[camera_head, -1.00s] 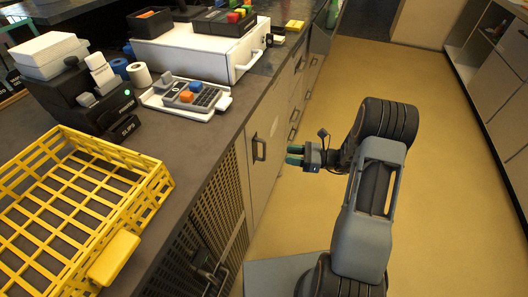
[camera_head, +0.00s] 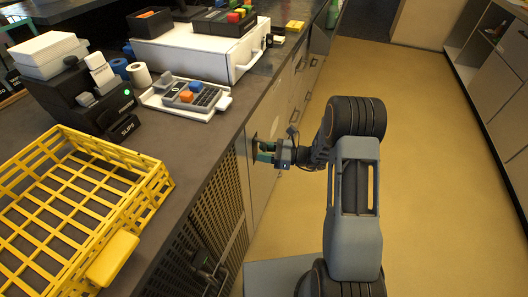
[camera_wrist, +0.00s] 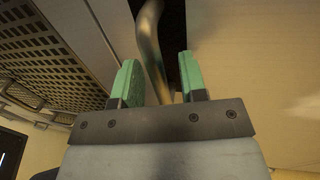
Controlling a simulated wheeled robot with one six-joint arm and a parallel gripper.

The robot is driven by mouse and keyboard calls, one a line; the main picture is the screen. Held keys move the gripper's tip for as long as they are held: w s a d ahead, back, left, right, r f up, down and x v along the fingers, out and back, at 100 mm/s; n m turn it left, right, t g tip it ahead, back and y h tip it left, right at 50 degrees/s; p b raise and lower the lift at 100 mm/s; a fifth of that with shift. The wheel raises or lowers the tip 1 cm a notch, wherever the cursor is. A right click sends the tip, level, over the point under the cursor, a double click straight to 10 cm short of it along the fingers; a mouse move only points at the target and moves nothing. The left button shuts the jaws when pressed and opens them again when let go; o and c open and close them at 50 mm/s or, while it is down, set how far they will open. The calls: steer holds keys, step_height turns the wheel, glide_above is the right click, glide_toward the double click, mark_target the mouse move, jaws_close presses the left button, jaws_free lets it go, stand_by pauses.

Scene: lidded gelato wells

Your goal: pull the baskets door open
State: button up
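A plain grey door (camera_head: 262,185) is set in the front of the counter, and it looks closed. Its metal bar handle shows in the wrist view (camera_wrist: 152,45), in front of a dark recess. My gripper (camera_head: 264,151) is at this handle, with its green fingers pointing at the door. In the wrist view the two fingers stand apart with the bar between them. I see a gap beside the bar on the right, so the fingers are not closed on it. No label shows on the door.
Perforated doors (camera_head: 212,222) with dark handles are to the left of the grey door. A yellow basket (camera_head: 150,190), a card terminal and a white cash drawer (camera_head: 190,55) stand on the counter. The yellow floor (camera_head: 430,160) is clear to the right.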

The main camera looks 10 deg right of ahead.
steer(key=shift+c, duration=0.5)
jaws_close()
